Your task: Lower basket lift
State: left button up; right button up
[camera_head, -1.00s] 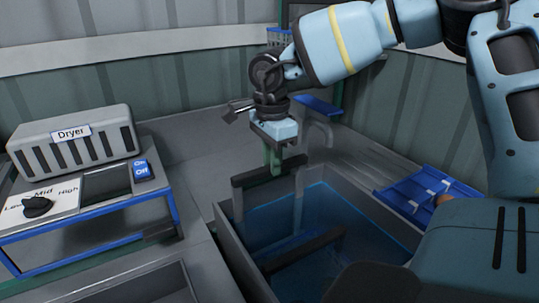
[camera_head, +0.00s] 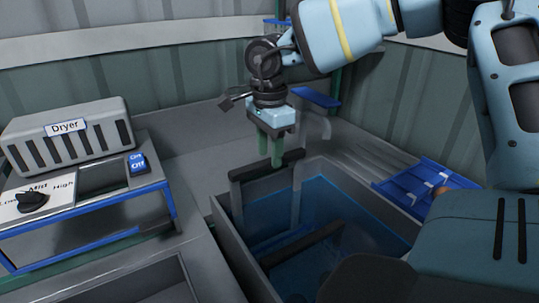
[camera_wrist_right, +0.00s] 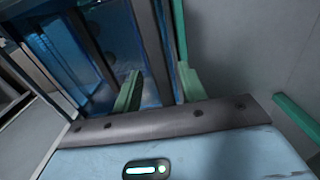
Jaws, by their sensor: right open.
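The basket lift in the wash tank (camera_head: 228,232) shows a dark handle bar (camera_head: 245,173) on two grey uprights at the back and a second dark bar (camera_head: 300,246) nearer. Its lower part sits in blue water. My right gripper (camera_head: 271,160) points down at the back bar, its green fingers apart. In the right wrist view the open right gripper (camera_wrist_right: 158,88) has a dark bar (camera_wrist_right: 149,40) running between its fingers; I cannot tell whether either finger touches it. My left gripper is out of view.
A dryer (camera_head: 70,138) stands at the left with a blue on/off switch (camera_head: 138,163) and a dial (camera_head: 33,200). A blue crate (camera_head: 412,192) lies right of the tank. A faucet-like grey pipe (camera_head: 325,125) stands behind the tank.

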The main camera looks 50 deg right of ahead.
notch_tip(320, 180, up, 6)
jog(key=shift+r, duration=0.1)
dwell(0.8)
